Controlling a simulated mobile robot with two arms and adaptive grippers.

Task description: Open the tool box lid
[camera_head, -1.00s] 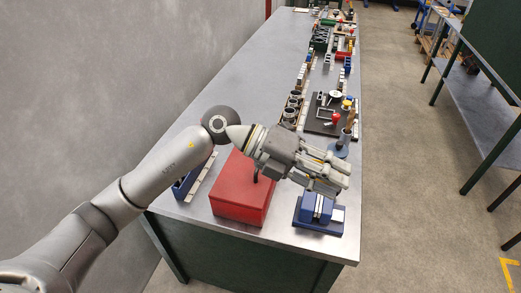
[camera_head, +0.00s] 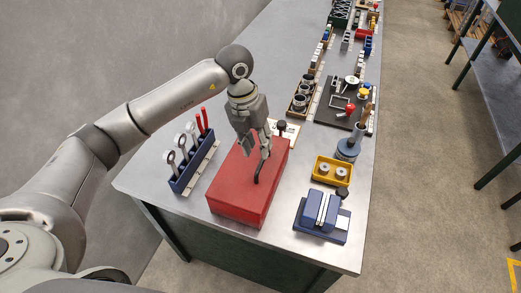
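The red tool box (camera_head: 230,188) stands near the front end of the grey metal workbench. Its lid looks closed, with a dark curved handle (camera_head: 261,167) on top. My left gripper (camera_head: 257,150) points down over the far part of the lid, beside the upper end of the handle. Its fingers look parted, and I cannot tell whether they touch the lid or handle. The gripper hides part of the lid's far side. My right gripper is out of view.
A blue rack (camera_head: 186,180) with wrenches and red-handled pliers stands left of the box. A yellow bin (camera_head: 332,171) and a blue vise (camera_head: 322,213) stand to the right. Several parts and trays line the bench's right side (camera_head: 343,105).

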